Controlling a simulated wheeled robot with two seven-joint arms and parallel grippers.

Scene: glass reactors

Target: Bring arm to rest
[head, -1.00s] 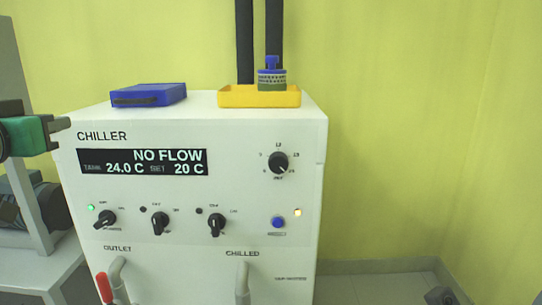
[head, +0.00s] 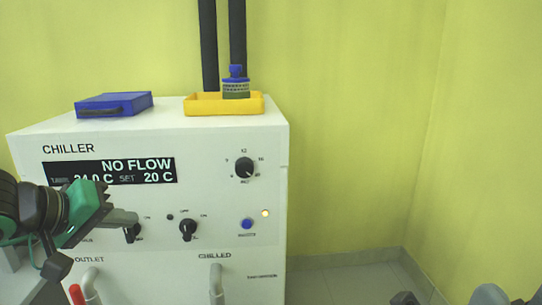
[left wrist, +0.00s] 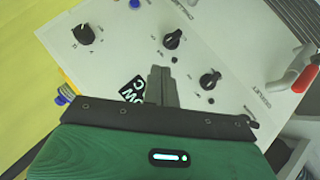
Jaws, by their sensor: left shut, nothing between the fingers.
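My left gripper (head: 122,218) comes in from the left in the head view, in front of the chiller (head: 235,148). Its fingers are together and empty, and they also show in the left wrist view (left wrist: 161,84). The display reads NO FLOW. Of my right arm only a part at the bottom right edge may show; its gripper is not visible.
A blue case (head: 113,104) and a yellow tray (head: 223,104) holding a blue-capped container (head: 236,85) stand on the chiller. Two dark pipes rise behind. A red-handled valve (head: 76,294) and hose fittings stick out low on the front. Floor at right is free.

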